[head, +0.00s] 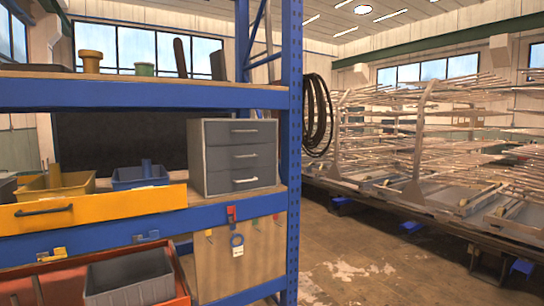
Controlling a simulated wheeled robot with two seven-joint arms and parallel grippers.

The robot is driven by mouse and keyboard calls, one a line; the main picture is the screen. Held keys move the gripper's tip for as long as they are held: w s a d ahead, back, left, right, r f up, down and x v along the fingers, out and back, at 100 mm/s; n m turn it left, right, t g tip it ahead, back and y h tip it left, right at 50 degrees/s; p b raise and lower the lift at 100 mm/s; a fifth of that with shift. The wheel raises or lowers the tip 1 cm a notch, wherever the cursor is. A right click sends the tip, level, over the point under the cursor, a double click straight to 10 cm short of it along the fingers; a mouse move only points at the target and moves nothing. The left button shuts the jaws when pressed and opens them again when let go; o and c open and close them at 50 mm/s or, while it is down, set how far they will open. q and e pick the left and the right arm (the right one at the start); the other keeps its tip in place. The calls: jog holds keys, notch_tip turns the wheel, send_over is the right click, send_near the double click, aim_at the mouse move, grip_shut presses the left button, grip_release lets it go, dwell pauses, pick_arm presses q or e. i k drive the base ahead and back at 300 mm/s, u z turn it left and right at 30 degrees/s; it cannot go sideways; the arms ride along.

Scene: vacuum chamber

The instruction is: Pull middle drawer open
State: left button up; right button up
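A small cabinet with three stacked grey drawers (239,156) stands on the middle shelf of a blue rack, near the rack's right post. Neither of my grippers shows in the head view.
An orange drawer (95,208) with a dark handle sticks out left of the cabinet. Yellow (56,185) and blue (140,177) bins sit behind its front. A grey bin (130,278) lies below. The blue post (292,150) stands right of the cabinet. Open floor (370,265) lies further right.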

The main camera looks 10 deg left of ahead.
aim_at(219, 158)
jog(key=z, duration=0.7)
jog(key=i, duration=1.2)
jog(key=z, duration=0.4)
jog(key=i, duration=1.05)
jog(key=u, duration=0.3)
